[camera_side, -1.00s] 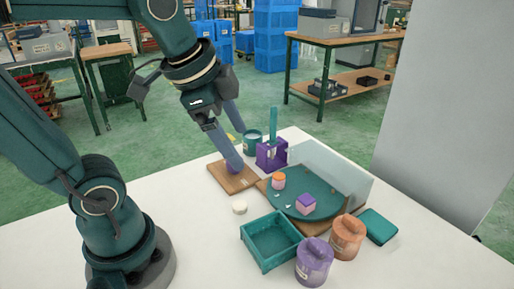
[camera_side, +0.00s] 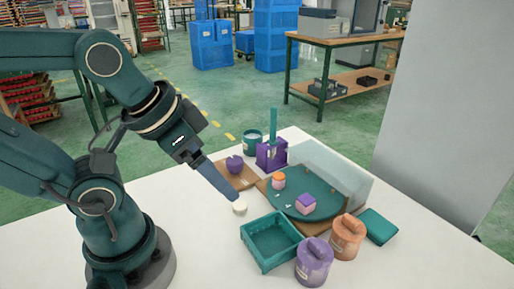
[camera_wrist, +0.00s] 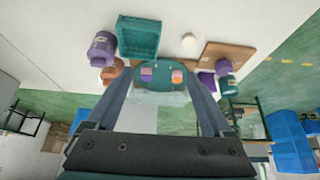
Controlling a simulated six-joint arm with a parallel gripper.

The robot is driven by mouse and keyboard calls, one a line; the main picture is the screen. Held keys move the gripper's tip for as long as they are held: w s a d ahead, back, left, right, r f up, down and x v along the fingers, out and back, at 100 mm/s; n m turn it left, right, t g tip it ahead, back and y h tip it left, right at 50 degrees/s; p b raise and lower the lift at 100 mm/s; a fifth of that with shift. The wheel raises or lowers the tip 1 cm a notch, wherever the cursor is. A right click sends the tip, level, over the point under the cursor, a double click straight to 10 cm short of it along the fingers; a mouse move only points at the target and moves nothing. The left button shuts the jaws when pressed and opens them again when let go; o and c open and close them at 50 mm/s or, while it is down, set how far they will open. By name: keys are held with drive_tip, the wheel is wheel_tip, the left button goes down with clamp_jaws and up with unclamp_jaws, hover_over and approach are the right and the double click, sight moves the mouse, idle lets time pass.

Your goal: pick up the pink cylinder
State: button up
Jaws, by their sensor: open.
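The pink cylinder (camera_side: 278,181), with an orange top, stands on the round teal tray (camera_side: 290,202). It also shows small in the wrist view (camera_wrist: 178,76), between my fingers but farther off. A pink cube with a purple top (camera_side: 306,203) sits nearer the tray's front; it shows in the wrist view (camera_wrist: 147,74). My gripper (camera_side: 238,200) is left of the tray, pointing down and right, its tips close to a white round piece (camera_side: 240,207). In the wrist view my gripper (camera_wrist: 160,80) has its fingers apart with nothing held.
A teal open box (camera_side: 247,245), a purple jar (camera_side: 314,262) and an orange jar (camera_side: 346,238) stand in front of the tray. A translucent panel (camera_side: 335,175) stands behind it. A wooden board (camera_side: 245,182) with a purple object and a purple holder (camera_side: 270,155) are at the back.

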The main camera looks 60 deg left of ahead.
idle(0.4)
drive_tip(key=shift+c, duration=1)
